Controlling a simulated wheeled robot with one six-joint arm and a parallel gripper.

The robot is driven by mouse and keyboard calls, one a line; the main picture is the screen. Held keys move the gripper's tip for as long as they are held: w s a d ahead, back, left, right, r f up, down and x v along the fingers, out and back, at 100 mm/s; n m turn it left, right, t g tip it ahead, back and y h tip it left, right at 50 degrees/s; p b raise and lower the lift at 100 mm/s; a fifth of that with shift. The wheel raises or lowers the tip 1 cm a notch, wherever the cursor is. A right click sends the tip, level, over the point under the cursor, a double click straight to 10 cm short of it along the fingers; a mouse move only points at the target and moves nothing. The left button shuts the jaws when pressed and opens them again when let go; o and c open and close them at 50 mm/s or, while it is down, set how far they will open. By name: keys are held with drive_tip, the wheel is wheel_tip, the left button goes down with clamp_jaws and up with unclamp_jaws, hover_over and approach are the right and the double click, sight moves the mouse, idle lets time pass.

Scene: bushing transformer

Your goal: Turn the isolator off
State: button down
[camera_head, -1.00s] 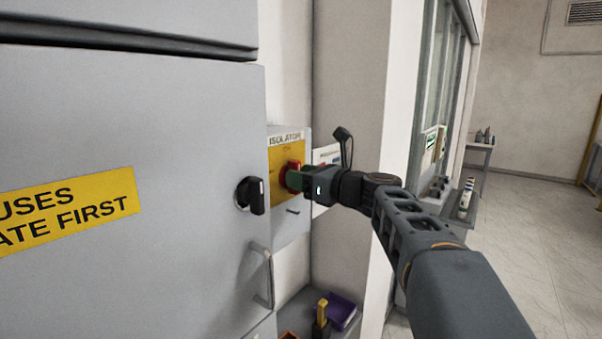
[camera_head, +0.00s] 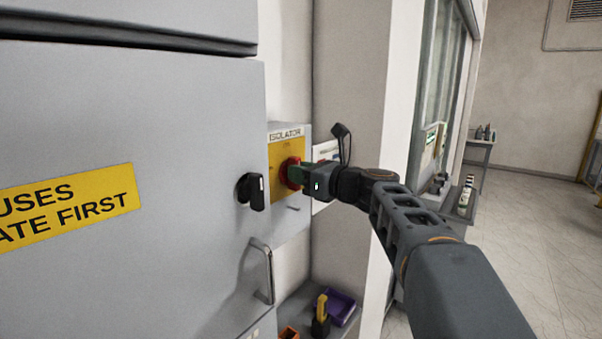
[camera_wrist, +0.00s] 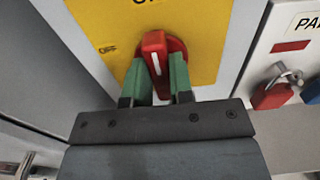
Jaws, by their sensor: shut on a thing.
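The isolator (camera_head: 290,137) is a grey box with a yellow plate, mounted on the wall right of the grey cabinet. Its red rotary handle (camera_head: 293,172) also shows in the wrist view (camera_wrist: 153,50). A white line on the handle points up, tilted slightly left, towards a partly cut-off label at the plate's top. In the head view my gripper (camera_head: 300,174) hides part of the handle.
The cabinet (camera_head: 120,130) with a black knob (camera_head: 251,191) and a bar handle (camera_head: 263,270) stands close on the left. A red padlock (camera_wrist: 274,88) hangs on the panel at right. A shelf below holds a purple tray (camera_head: 338,307).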

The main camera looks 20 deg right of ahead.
drive_tip(key=shift+f+b, duration=0.1)
drive_tip(key=shift+b, duration=0.2)
drive_tip(key=shift+s+a+f+n+b, duration=0.1)
drive_tip(key=shift+n+b, duration=2.25)
drive_tip(key=shift+n, duration=0.65)
drive_tip(key=shift+s+a+f+n+b, duration=0.1)
drive_tip(key=shift+f+n+b, duration=0.05)
drive_tip(key=shift+n+b, duration=2.55)
drive_tip(key=shift+a+f+n+b, duration=0.1)
drive_tip(key=shift+n+b, duration=1.95)
drive_tip(key=shift+n, duration=1.25)
drive_tip(key=c, duration=1)
unclamp_jaws()
drive_tip(key=b+v, duration=0.2)
drive_tip(key=v, duration=1.1)
drive_tip(key=shift+s+d, duration=0.2)
drive_tip(key=shift+s, duration=0.15)
